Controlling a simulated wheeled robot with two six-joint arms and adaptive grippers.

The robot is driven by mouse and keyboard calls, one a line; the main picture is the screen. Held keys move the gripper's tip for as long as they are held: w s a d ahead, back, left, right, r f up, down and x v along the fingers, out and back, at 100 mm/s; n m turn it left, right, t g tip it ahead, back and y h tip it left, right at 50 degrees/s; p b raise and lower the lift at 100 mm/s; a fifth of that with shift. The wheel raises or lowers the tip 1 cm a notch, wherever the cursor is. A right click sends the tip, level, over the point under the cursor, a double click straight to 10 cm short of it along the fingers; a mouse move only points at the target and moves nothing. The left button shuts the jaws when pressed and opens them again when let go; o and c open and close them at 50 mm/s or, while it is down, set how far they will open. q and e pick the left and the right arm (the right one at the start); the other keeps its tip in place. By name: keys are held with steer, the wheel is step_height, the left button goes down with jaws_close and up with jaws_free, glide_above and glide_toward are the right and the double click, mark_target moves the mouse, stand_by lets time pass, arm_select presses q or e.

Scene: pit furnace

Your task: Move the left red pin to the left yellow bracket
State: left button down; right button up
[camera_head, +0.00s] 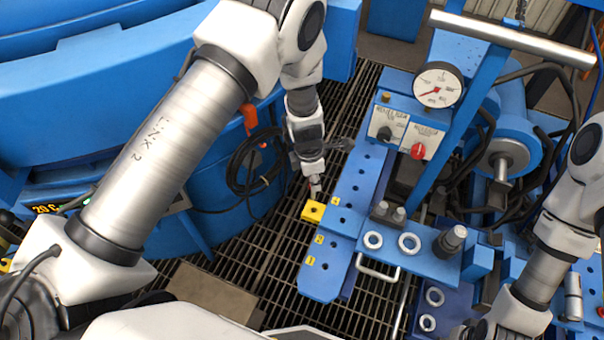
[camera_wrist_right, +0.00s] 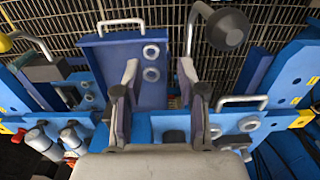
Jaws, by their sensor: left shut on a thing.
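The left yellow bracket (camera_head: 313,211) sticks out from the left side of the blue frame, with a dark hole in its top. My left gripper (camera_head: 313,176) points down just above this bracket in the head view. It is shut on a small slim piece, which I take to be the left red pin (camera_head: 316,188). Most of the pin is hidden by the fingers, and its colour is hard to tell. Its lower end is close to the bracket; I cannot tell whether they touch. My right gripper (camera_wrist_right: 159,88) is open and empty in the right wrist view, with its two fingers apart.
The blue frame (camera_head: 345,200) carries rows of holes and metal rings. A pressure gauge (camera_head: 438,86) and control boxes stand behind it. A black hose coil (camera_head: 240,170) hangs on the blue furnace wall at left. Metal grating (camera_head: 240,235) covers the floor.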

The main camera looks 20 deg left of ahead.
arm_select(q)
steer(key=shift+s+d, duration=0.15)
steer(key=shift+d+f, duration=0.1)
steer(key=shift+d, duration=0.1)
steer(key=shift+d+f+b, duration=0.15)
steer(key=shift+f+b, duration=0.1)
steer(key=shift+b, duration=0.05)
steer(key=shift+a+f+b, duration=0.25)
steer(key=shift+f+b, duration=0.7)
steer(key=shift+d+f+b, duration=0.1)
steer(key=shift+f+b, duration=3.4)
steer(key=shift+f, duration=0.65)
arm_select(e)
step_height(320, 180, down, 9)
steer(key=shift+w+d+f, duration=0.15)
steer(key=shift+d+f, duration=0.05)
steer(key=shift+d, duration=0.05)
